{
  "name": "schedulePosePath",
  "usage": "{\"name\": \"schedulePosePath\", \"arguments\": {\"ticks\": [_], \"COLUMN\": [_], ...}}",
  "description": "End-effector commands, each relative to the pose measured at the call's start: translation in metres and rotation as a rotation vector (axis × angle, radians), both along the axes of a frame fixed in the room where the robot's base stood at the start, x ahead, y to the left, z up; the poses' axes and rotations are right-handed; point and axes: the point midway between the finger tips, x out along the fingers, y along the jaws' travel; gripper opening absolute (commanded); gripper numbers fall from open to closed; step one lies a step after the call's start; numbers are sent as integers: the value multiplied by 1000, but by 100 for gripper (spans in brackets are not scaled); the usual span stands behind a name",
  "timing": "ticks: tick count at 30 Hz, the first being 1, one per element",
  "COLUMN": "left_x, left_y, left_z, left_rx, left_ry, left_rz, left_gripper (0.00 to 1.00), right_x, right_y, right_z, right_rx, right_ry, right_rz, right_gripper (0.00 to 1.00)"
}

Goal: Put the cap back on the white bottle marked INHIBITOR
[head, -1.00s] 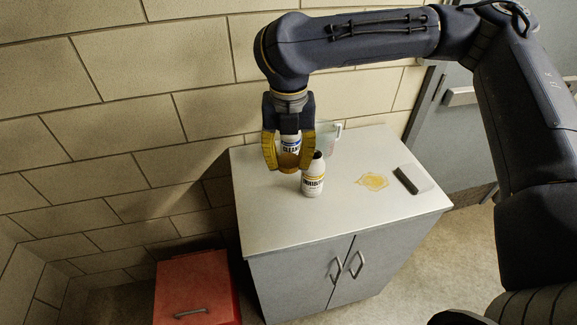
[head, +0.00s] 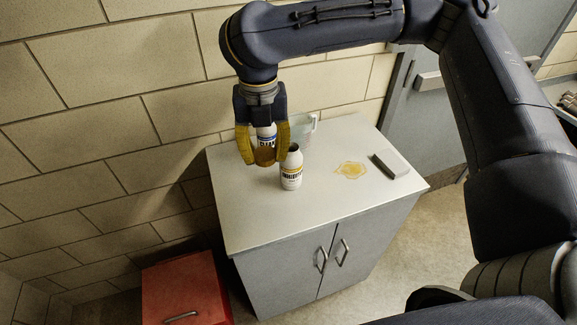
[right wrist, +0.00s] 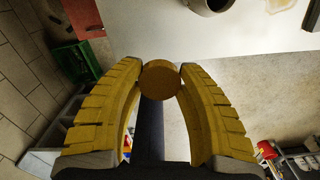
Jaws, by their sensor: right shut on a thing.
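The white INHIBITOR bottle (head: 291,172) stands upright on the grey cabinet top, its dark mouth open and uncapped. My right gripper (head: 263,158) hangs fingers-down just left of the bottle, slightly higher in the picture. It is shut on an orange-brown round cap (head: 264,157). In the right wrist view the cap (right wrist: 160,79) sits between the two yellow fingertips (right wrist: 160,72). A round dark opening at that view's top edge looks like a bottle mouth (right wrist: 212,3). My left gripper is not in view.
A second white bottle with a blue label (head: 267,136) stands behind my right fingers, partly hidden. A clear jug (head: 306,130) is at the back.

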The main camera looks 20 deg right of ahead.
Motion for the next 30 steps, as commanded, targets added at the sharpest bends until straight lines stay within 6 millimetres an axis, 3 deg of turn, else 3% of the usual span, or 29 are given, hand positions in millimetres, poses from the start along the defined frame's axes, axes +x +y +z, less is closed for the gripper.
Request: {"name": "schedulePosePath", "arguments": {"ticks": [8,20,30], "left_x": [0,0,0], "left_y": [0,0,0], "left_z": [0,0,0], "left_rx": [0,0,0], "left_ry": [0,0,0], "left_rz": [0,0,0], "left_gripper": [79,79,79], "right_x": [1,4,6], "right_y": [2,3,-4], "right_z": [-1,-14,-37], "right_rx": [0,-1,-1], "right_ry": [0,-1,-1], "right_rz": [-199,-956,-1633], "right_gripper": [30,30,30]}}
